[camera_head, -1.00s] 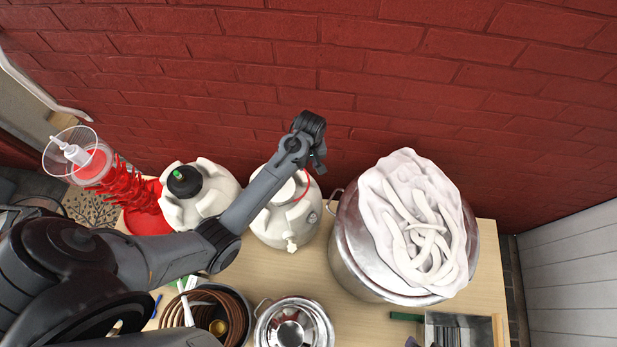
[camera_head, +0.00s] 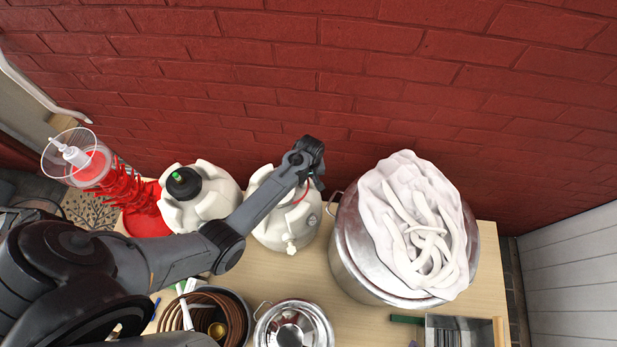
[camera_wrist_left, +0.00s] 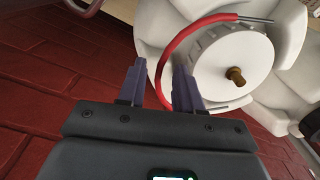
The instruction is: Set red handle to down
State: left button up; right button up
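The red handle (camera_head: 302,196) is a thin curved bail on the white plastic keg (camera_head: 272,230) nearest the big steel pot. My left gripper (camera_head: 318,182) is at the keg's wall side, mostly hidden behind its own wrist in the head view. In the left wrist view the red handle (camera_wrist_left: 180,43) arcs around the white cap (camera_wrist_left: 218,75), which has a brass-coloured knob. My left gripper (camera_wrist_left: 160,82) is open there, and the handle's near part shows between its two fingers, closer to the right one. Whether they touch it cannot be told. My right gripper is not in view.
A second white keg with a black cap (camera_head: 184,184) stands at left, beside a red bottle tree (camera_head: 120,190). A steel pot (camera_head: 350,265) with white tubing (camera_head: 425,235) stands at right. A brick wall (camera_head: 430,75) runs close behind. A steel lidded pot (camera_head: 290,330) is in front.

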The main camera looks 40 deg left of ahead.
pick_arm(q)
jog(key=shift+c, duration=0.3)
grip_shut()
dwell(1.2)
